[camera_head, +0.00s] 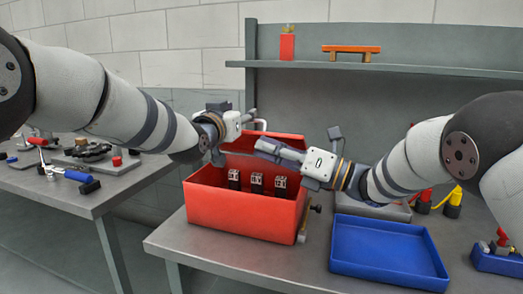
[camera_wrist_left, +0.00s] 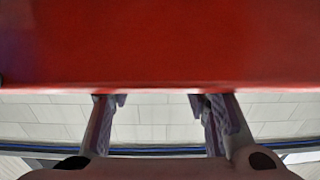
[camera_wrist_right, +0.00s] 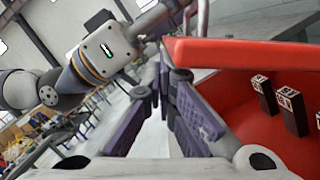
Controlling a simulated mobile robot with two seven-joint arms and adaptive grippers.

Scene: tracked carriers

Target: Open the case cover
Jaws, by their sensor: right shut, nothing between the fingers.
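The red case (camera_head: 240,207) stands on the grey table, and its red cover (camera_head: 285,147) is raised at the back, so the inside shows. A pale loop handle (camera_head: 261,123) is at the cover's top. My left gripper (camera_head: 246,117) is at the cover's top left; in the left wrist view its fingers are apart below a red surface (camera_wrist_left: 160,45), with nothing between them. My right gripper (camera_head: 262,147) is shut and empty in front of the cover. In the right wrist view the cover's edge (camera_wrist_right: 235,52) is beside its fingers; contact is unclear.
Several small black-and-white blocks (camera_head: 256,182) stand inside the case. An empty blue tray (camera_head: 385,252) lies right of it. A shelf (camera_head: 430,70) is behind. A side table (camera_head: 65,195) with tools is at left. Yellow and red tools (camera_head: 454,202) are at right.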

